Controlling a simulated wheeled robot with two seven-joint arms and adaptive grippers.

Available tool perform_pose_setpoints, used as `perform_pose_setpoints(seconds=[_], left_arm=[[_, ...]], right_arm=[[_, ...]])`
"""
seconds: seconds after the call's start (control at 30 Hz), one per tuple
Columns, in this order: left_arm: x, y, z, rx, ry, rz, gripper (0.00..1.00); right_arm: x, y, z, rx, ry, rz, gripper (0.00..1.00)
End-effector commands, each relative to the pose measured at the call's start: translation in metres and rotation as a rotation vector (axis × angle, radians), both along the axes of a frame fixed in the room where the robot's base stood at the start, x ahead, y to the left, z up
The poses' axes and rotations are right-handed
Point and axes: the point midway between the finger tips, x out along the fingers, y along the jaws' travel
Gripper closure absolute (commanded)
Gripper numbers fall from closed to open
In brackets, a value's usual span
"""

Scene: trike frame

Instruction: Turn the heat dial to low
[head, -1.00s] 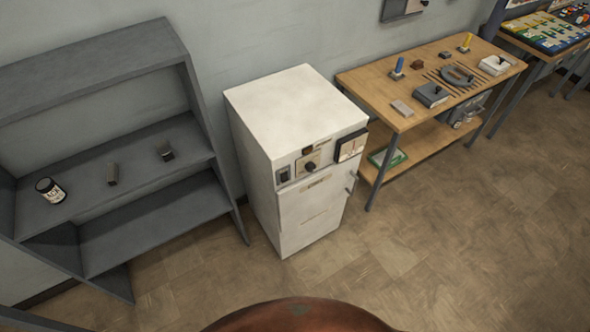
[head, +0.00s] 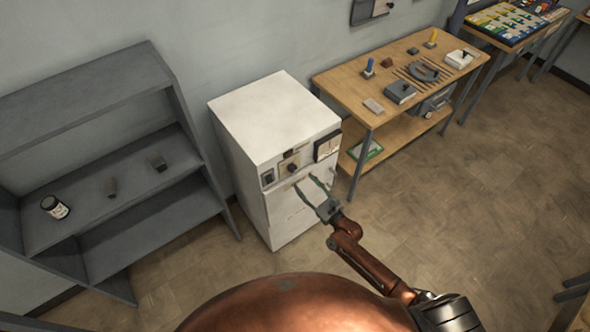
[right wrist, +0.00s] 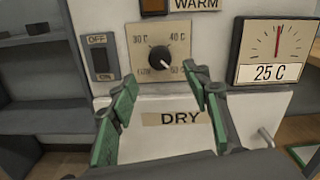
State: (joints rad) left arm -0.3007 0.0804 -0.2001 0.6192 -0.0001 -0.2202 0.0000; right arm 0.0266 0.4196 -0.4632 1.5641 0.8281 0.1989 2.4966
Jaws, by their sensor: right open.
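The heat dial (head: 292,168) is a round black knob on a beige plate on the front of the white cabinet (head: 270,115). In the right wrist view the dial (right wrist: 159,59) has "30 C" at upper left, "40 C" at upper right, "50 C" at lower right and a small, hard-to-read label at lower left. I cannot tell its setting surely. My right gripper (head: 304,181) is open and empty in front of the cabinet. In the right wrist view its green-padded fingers (right wrist: 165,80) spread below and either side of the dial, apart from it. My left gripper is not in view.
An OFF/ON switch (right wrist: 102,61) is left of the dial, and a gauge reading "25 C" (right wrist: 275,52) is right. A "DRY" label (right wrist: 180,118) is below, a "WARM" label (right wrist: 195,4) above. Grey shelving (head: 105,65) stands left, a wooden workbench (head: 340,82) right.

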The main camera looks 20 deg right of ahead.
Motion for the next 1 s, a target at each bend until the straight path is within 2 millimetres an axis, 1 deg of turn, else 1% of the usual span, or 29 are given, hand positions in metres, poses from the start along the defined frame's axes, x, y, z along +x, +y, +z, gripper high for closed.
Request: perform_pose_setpoints(seconds=[0.07, 0.3, 0.5, 0.67, 0.9, 1.0], left_arm=[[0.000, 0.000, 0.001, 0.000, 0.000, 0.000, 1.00], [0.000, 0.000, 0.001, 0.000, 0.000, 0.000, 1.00], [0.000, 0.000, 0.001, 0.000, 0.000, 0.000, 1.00], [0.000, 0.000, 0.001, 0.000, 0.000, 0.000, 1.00], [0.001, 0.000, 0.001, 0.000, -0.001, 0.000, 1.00], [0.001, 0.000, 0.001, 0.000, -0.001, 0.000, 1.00]], right_arm=[[0.008, 0.004, 0.005, 0.018, -0.002, 0.002, 0.56], [0.042, 0.016, 0.003, 0.014, -0.001, 0.001, 0.56], [0.065, 0.024, 0.003, 0.012, 0.000, 0.002, 0.56], [0.072, 0.026, 0.002, 0.011, 0.001, 0.001, 0.56], [0.072, 0.026, 0.002, 0.012, 0.000, 0.001, 0.56], [0.072, 0.026, 0.002, 0.012, 0.000, 0.001, 0.63]])
